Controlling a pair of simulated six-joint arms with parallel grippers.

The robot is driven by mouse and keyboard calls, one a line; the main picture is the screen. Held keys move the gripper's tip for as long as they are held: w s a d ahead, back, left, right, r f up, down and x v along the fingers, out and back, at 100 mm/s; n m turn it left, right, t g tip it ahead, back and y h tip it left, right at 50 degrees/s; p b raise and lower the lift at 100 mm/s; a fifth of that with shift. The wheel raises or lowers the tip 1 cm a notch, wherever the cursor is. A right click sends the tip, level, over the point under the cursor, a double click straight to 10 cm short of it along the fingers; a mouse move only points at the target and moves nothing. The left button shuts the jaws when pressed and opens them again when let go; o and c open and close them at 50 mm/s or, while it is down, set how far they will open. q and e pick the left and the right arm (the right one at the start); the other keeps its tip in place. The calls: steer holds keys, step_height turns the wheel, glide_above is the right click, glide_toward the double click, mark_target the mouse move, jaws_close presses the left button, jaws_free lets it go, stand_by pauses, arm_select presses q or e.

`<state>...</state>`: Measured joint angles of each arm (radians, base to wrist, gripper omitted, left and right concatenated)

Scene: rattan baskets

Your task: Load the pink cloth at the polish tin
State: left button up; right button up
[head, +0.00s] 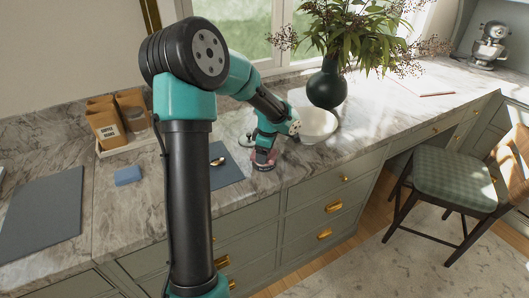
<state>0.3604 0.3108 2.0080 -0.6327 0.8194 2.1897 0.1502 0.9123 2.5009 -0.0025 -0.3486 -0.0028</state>
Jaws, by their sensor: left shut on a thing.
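My left arm reaches over the counter, and its gripper (265,157) points down at the counter's front part. It is shut on the pink cloth (273,154), of which only small pink patches show around the fingers. A small round dark and silver object (247,140), perhaps the polish tin, lies just behind and left of the gripper. The arm partly covers it, and its contents cannot be made out. Whether the cloth touches it cannot be told. My right gripper is not in view.
A blue-grey mat (228,176) with a brass spoon-like item (217,162) lies left of the gripper. A white bowl (318,124) and a dark vase (327,86) stand behind right. A blue sponge (127,175) and a tray (128,147) with bags are at left.

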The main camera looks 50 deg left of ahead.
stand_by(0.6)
arm_select(q)
steer(key=shift+r, duration=3.45)
steer(key=shift+s, duration=0.1)
